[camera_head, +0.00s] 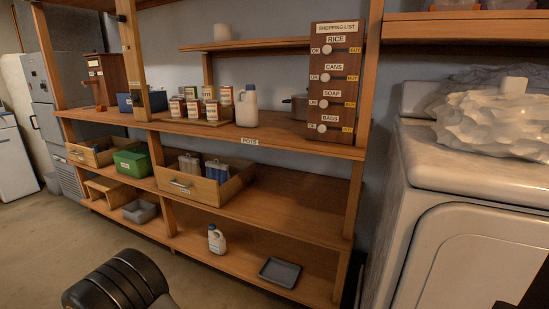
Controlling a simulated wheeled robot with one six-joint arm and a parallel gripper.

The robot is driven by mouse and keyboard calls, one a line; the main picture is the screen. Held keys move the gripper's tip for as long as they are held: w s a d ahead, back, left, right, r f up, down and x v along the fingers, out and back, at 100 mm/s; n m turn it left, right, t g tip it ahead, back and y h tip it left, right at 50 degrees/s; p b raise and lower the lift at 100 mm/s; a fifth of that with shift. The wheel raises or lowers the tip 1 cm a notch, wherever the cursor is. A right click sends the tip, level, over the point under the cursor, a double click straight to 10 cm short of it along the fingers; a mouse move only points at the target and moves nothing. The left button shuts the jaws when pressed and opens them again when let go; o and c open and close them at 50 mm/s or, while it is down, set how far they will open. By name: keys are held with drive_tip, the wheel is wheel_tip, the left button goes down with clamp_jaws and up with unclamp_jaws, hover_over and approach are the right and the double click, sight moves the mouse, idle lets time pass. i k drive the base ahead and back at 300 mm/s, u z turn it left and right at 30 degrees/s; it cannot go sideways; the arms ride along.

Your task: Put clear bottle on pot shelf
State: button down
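No plainly clear bottle shows. A white jug-like bottle (247,106) stands upright on the long shelf marked POTS (215,131), right of several small labelled cans. A smaller white bottle (216,240) with a blue cap and a label stands upright on the bottom shelf. I cannot tell which of the two the task means. A grey pot (299,105) sits on the POTS shelf, partly hidden behind the shopping list board. A dark ribbed part of my own body shows at the bottom left. My gripper's fingers are not seen.
The shopping list board (335,83) stands at the POTS shelf's right end. A wooden drawer (199,188) with bottles and a green box (132,161) are on the middle shelf, its right half bare. A grey tray (281,271) lies on the bottom shelf. A white machine (470,170) stands right.

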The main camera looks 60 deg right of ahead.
sight(286, 130)
drive_tip(key=z, duration=0.9)
drive_tip(key=i, duration=1)
